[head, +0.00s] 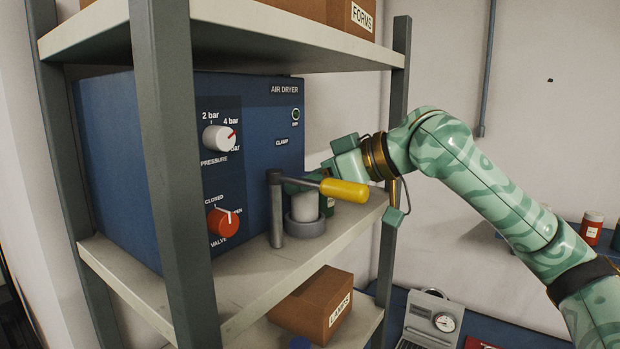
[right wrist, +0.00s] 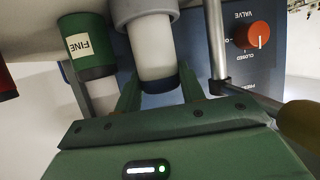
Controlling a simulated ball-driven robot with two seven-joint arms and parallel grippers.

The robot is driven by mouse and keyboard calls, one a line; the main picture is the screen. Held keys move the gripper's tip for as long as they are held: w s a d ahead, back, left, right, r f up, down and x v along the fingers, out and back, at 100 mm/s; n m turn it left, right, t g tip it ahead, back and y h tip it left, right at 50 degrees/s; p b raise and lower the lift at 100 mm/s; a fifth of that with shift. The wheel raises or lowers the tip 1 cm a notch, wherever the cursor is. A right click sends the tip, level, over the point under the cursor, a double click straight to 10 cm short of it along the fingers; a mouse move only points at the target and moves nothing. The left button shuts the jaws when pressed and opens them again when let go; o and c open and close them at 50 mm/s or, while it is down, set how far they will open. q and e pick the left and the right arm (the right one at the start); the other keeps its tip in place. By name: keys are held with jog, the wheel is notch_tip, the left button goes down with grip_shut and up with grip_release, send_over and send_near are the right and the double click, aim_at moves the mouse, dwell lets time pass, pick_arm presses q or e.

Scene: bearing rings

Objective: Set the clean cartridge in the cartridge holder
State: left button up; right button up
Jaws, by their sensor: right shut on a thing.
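The clean cartridge, a white cylinder (head: 305,206), stands upright at the cartridge holder, a grey round cup (head: 304,228) on the shelf in front of the air dryer. In the right wrist view, which is upside down, the white cartridge (right wrist: 153,48) has a dark end cap and its other end meets the grey holder (right wrist: 143,9). I cannot tell if it is fully seated. My right gripper (right wrist: 160,92) is shut on the cartridge near the dark cap, with one finger on each side. In the head view the clamp handle partly hides the gripper. My left gripper is not in view.
A clamp post (head: 276,210) with a yellow handle (head: 344,190) stands close beside the holder. A green canister labelled FINE (right wrist: 88,45) is near the cartridge. The blue air dryer (head: 255,130) fills the shelf behind. A shelf upright (head: 172,160) stands at the front left.

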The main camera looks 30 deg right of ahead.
jog(key=shift+f, duration=0.1)
jog(key=o, duration=0.8)
jog(key=shift+c, duration=0.2)
jog(key=shift+s+d+r, duration=0.3)
jog(key=shift+s, duration=0.1)
jog(key=v, duration=1)
jog(key=shift+b, duration=0.45)
jog(key=shift+s+a+f, duration=0.1)
